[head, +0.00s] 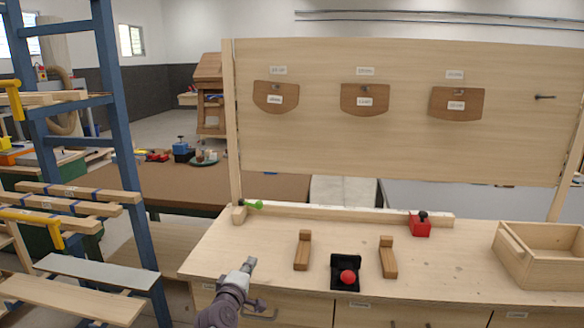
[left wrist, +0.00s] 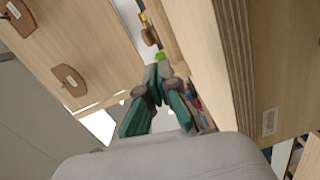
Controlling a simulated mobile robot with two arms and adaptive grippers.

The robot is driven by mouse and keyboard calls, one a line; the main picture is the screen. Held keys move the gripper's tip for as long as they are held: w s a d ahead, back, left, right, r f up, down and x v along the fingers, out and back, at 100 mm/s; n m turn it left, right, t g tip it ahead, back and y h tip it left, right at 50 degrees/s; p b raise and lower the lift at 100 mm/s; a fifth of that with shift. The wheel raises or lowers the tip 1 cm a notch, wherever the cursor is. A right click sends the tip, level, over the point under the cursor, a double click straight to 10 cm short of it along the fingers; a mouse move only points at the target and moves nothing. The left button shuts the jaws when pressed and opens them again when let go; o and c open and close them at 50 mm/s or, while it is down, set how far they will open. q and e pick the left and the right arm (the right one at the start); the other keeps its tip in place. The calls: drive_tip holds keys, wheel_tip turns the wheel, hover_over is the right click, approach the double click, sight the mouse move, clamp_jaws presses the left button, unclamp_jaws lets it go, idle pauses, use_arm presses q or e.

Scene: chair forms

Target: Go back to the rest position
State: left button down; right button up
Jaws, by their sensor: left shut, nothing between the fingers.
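My left gripper (head: 249,265) is at the front left edge of the wooden workbench (head: 300,233) in the head view. It is shut and empty. In the left wrist view its two fingers (left wrist: 158,72) meet at the tips, with nothing between them. The fingers are apart from the objects on the bench. My right gripper is in neither view.
A black holder with a red ball (head: 347,277) stands between two wooden blocks (head: 303,250) (head: 388,257). A red clamp (head: 420,224) is at the back, an open wooden box (head: 540,255) at right. Three brown panels (head: 365,99) hang on the upright board (head: 400,150). A blue rack (head: 122,130) stands left.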

use_arm(q)
drive_tip(key=s+a+f+m+g, duration=0.1)
drive_tip(key=s+f+m+g, duration=0.2)
drive_tip(key=s+f+m, duration=0.55)
drive_tip(key=s+a+f+m+g, duration=0.15)
drive_tip(key=s+f+g, duration=0.35)
drive_tip(key=s, duration=0.8)
drive_tip(key=s+a+m+g+y, duration=0.2)
drive_tip(key=s+a+m+g, duration=0.1)
drive_tip(key=s, duration=1.2)
drive_tip(key=s+a+m+g+y, duration=0.1)
drive_tip(key=s+a+m+g, duration=0.2)
drive_tip(key=s, duration=1.2)
wheel_tip(320, 180, down, 24)
drive_tip(key=s+a+f+g, duration=0.1)
drive_tip(key=s+f, duration=0.7)
drive_tip(key=f, duration=0.1)
drive_tip(key=s+a+f, duration=0.2)
drive_tip(key=s+f, duration=0.7)
drive_tip(key=shift+a+f+g+y, duration=0.2)
drive_tip(key=shift+a+g+y, duration=0.1)
drive_tip(key=shift+g, duration=0.1)
